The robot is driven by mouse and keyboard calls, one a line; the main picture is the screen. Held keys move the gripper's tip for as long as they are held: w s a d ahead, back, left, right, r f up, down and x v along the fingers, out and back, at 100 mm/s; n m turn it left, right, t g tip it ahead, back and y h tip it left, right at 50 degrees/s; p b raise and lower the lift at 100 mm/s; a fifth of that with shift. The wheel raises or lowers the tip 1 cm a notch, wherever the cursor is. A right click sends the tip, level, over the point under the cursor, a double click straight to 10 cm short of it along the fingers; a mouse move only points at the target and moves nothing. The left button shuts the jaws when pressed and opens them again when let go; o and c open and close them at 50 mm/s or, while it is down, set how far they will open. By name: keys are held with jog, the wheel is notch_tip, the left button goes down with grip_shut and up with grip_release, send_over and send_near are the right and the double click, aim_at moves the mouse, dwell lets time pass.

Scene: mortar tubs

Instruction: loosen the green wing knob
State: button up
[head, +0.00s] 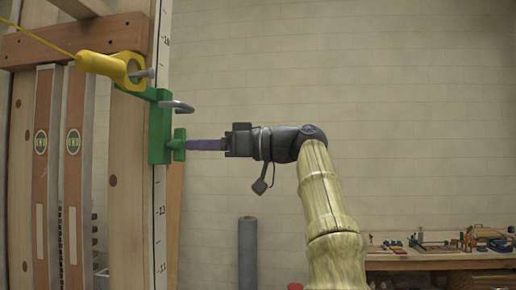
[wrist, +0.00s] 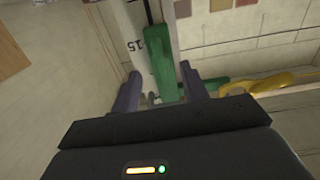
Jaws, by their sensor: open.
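The green wing knob (head: 179,145) shows in the head view on the right side of a green clamp bracket (head: 159,132), which is fixed to an upright wooden post with a marked scale. My gripper (head: 190,145) reaches in level from the right, its purple fingertips at the knob's outer face. In the wrist view my gripper (wrist: 159,88) is open, with one finger on each side of green parts. I cannot tell there where the knob ends and the bracket begins, or whether the fingers touch it.
A yellow line holder (head: 105,66) with a taut yellow line sits above the bracket, and a grey bent rod (head: 178,106) sticks out just above the knob. Spirit levels (head: 72,150) stand at the left. A workbench (head: 440,262) is far right.

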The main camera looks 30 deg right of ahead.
jog(key=v, duration=1.2)
jog(key=shift+s+d, duration=0.1)
jog(key=shift+d, duration=0.05)
jog(key=w+a+f+m+g+h+p, duration=0.1)
jog(key=w+a+f+m+h, duration=0.3)
jog(key=w+f, duration=0.5)
jog(key=w+a+f+m+h, duration=0.2)
jog(key=w+a+f+m, duration=0.35)
jog(key=f, duration=0.55)
notch_tip(320, 180, down, 17)
jog(key=a+m+g+h+p, duration=0.1)
jog(key=a+m+g+h, duration=0.1)
jog(key=m+g+h, duration=0.15)
jog(key=s+a+f+n+g+h+p, duration=0.1)
jog(key=s+f+h, duration=0.4)
jog(key=s+f, duration=1.7)
jog(key=s+a+n+g, duration=0.1)
jog(key=s+g, duration=0.1)
jog(key=s, duration=0.1)
jog(key=shift+a+f, duration=0.2)
jog(key=shift+f, duration=0.2)
